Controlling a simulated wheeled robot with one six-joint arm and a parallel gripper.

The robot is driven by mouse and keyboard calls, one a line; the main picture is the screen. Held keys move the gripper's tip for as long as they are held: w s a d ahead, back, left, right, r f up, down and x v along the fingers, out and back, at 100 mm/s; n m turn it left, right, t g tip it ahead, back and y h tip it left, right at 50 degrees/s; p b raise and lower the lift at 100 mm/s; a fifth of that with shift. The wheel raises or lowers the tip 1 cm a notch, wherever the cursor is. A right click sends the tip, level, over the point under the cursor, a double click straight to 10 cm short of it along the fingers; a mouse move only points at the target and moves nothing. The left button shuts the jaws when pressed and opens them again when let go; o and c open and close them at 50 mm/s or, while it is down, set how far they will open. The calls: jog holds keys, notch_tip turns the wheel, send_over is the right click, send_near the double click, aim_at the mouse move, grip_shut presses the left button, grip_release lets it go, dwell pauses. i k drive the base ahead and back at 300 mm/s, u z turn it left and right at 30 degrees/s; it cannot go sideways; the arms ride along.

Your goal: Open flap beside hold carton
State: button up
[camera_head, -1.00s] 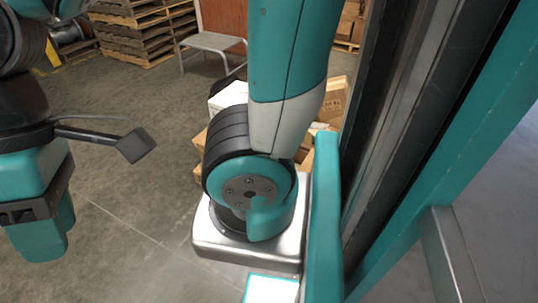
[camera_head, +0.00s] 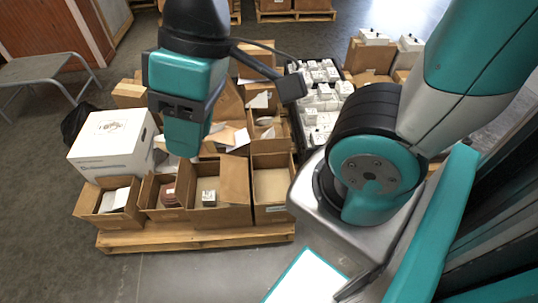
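Several brown cartons stand on a wooden pallet (camera_head: 200,237) in the middle of the head view. Most are open. A front carton (camera_head: 224,216) holds a small grey item, and one of its flaps (camera_head: 235,178) stands raised. A white carton (camera_head: 112,143) with dark print on top sits at the pallet's left; the print is too small to read. I cannot tell which carton is the hold carton. My gripper (camera_head: 183,140) hangs above the back of the pallet, between camera and cartons. Its fingers are not clearly separable, and nothing shows held in it.
A black tray (camera_head: 297,122) of white boxed items is right of the cartons. A grey metal bench (camera_head: 45,70) stands at the left. More pallets (camera_head: 296,16) are at the back. My own arm covers the right side.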

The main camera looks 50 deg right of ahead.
aim_at(234, 186)
jog(key=z, duration=0.45)
jog(key=k, duration=0.4)
jog(key=u, duration=1.35)
jog(key=i, duration=0.6)
jog(key=z, duration=0.8)
jog(key=i, duration=0.4)
jog(key=z, duration=0.45)
